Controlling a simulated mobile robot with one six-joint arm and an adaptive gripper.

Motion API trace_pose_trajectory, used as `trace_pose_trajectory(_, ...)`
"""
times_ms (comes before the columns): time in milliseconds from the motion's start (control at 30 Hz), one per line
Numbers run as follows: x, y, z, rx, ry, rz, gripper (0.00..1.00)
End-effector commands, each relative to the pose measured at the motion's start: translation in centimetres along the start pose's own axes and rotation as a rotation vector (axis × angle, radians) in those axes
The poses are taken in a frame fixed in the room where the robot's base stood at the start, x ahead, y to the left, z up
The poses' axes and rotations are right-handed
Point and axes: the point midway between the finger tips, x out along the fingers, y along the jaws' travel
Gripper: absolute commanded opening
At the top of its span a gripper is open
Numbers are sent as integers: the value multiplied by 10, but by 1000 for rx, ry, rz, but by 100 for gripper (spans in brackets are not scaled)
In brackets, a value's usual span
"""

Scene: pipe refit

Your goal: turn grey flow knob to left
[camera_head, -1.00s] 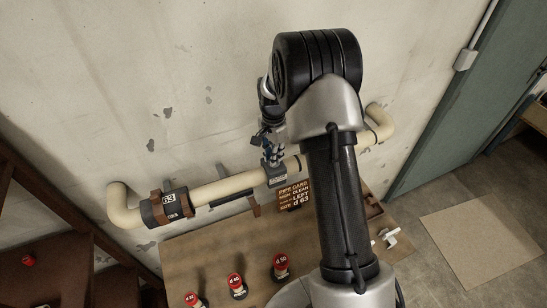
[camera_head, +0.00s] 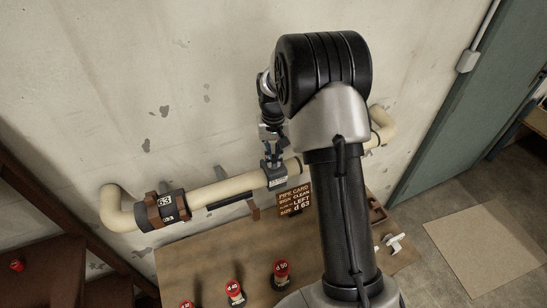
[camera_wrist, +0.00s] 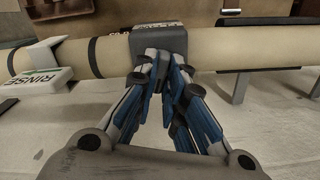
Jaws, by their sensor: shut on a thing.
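The grey flow knob (camera_head: 277,180) is a dark grey block on the cream pipe (camera_head: 228,189) along the wall.
A dark clamp marked 63 (camera_head: 165,210) sits on the pipe's left part. A RINSE sign (camera_wrist: 45,84) hangs on the pipe in the wrist view. Red-topped pieces, one marked d 50 (camera_head: 282,272), stand on the wooden table (camera_head: 205,255) below. A white fitting (camera_head: 394,242) lies right.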

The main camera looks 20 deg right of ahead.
Motion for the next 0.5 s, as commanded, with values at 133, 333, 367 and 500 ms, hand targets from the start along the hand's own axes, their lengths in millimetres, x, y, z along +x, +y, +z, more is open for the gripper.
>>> trace_pose_trajectory(133, 0, 0, 0, -111, 1, 0, 0)
trace_pose_trajectory(333, 0, 0, 0, -227, 2, 0, 0)
trace_pose_trajectory(367, 0, 0, 0, -241, 2, 0, 0)
trace_pose_trajectory(500, 0, 0, 0, -288, 2, 0, 0)
